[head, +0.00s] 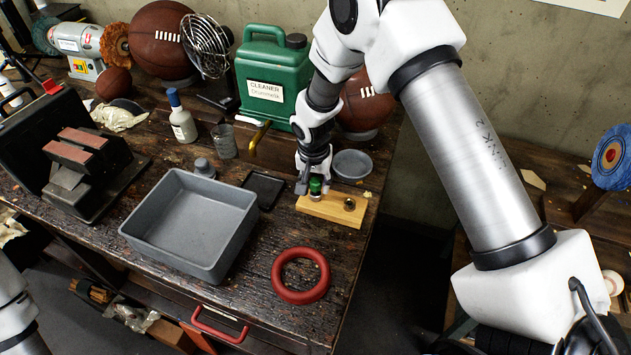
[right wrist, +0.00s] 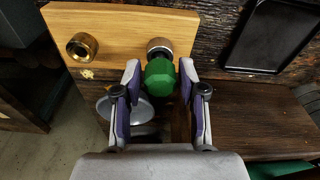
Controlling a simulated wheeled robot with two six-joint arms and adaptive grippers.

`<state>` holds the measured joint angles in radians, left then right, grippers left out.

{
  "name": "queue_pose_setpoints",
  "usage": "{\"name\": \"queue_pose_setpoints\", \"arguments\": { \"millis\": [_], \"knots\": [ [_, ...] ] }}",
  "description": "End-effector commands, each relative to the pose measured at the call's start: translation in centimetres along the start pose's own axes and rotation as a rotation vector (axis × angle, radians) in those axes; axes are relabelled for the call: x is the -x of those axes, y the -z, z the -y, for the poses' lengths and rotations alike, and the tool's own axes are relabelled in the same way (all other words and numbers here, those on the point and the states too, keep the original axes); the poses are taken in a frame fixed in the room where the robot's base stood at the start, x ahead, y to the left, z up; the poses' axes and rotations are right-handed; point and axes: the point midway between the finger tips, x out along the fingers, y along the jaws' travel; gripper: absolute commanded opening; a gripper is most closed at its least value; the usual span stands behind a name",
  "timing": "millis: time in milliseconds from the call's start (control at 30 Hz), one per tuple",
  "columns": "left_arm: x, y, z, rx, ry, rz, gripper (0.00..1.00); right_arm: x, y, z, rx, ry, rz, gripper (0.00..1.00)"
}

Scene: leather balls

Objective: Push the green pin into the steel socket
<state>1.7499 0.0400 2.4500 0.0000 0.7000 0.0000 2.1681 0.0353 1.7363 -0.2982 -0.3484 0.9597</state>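The green pin (head: 316,185) stands at the steel socket (head: 315,197) on a light wooden block (head: 333,213). In the right wrist view, the green head of the pin (right wrist: 160,77) is between my fingers, and the steel socket (right wrist: 160,47) shows just beyond it. How deep the pin sits is hidden by its head. My right gripper (right wrist: 160,75) is closed in around the pin's head, with one finger on each side; it comes from above in the head view (head: 313,184). My left gripper is out of view.
A second, brass-looking socket (right wrist: 82,46) is in the same block. A black tray (head: 263,190), a grey bin (head: 190,225) and a red ring (head: 300,275) are nearby. A grey dish (head: 352,164), a green cleaner can (head: 270,72) and a leather ball (head: 368,100) stand behind.

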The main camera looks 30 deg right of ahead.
Motion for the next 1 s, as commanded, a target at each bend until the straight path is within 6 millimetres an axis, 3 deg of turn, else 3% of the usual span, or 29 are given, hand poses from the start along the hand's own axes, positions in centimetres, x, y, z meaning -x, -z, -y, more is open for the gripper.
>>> {"name": "queue_pose_setpoints", "arguments": {
  "millis": [300,433,800,1000],
  "knots": [
    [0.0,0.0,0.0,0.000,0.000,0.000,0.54,0.1,0.0,0.0,0.000,0.000,0.000,0.58],
    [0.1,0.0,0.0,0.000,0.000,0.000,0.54,1.1,0.1,0.0,0.000,0.001,-0.001,0.58],
    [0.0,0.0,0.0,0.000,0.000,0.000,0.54,9.8,0.1,0.1,0.001,0.002,-0.003,0.58],
    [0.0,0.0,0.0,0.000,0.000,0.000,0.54,11.9,0.0,0.0,-0.001,-0.001,0.001,0.58]
  ]
}}
